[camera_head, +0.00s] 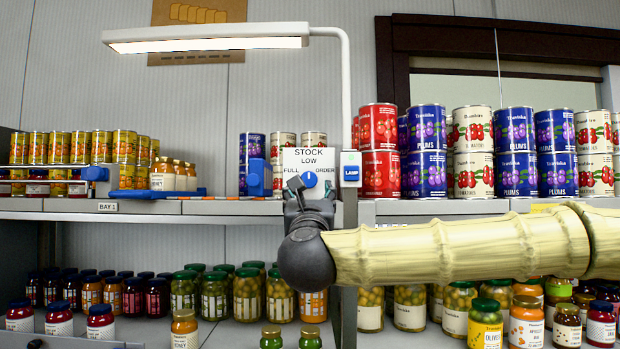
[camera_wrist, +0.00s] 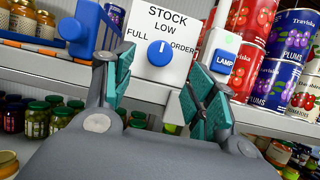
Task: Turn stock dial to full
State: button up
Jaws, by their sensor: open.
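The stock dial (camera_head: 309,179) is a round blue knob on a white panel (camera_head: 292,158) marked STOCK, with FULL at left, LOW on top and ORDER at right. Its white mark points up toward LOW. The dial also shows in the wrist view (camera_wrist: 160,53), between and beyond my fingertips. My gripper (camera_wrist: 160,82) is open and empty, with a teal-padded finger on each side of the view. It faces the panel and appears apart from the dial. In the head view my gripper (camera_head: 308,203) sits just below the dial and hides the panel's lower part.
A blue LAMP button (camera_head: 350,170) is right of the panel. A blue handle (camera_head: 258,178) stands left of it. Plum and tomato cans (camera_head: 515,174) stack at right on the shelf; jars (camera_head: 248,295) fill the shelf below. A white lamp (camera_head: 205,45) hangs above.

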aim_at(309, 183)
jog(key=p+x, duration=0.2)
jog(key=x, duration=0.3)
jog(key=shift+r, duration=0.15)
jog(key=shift+p+x, duration=0.6)
jog(key=shift+x, duration=0.15)
jog(key=shift+w, duration=0.1)
jog(key=c, duration=1)
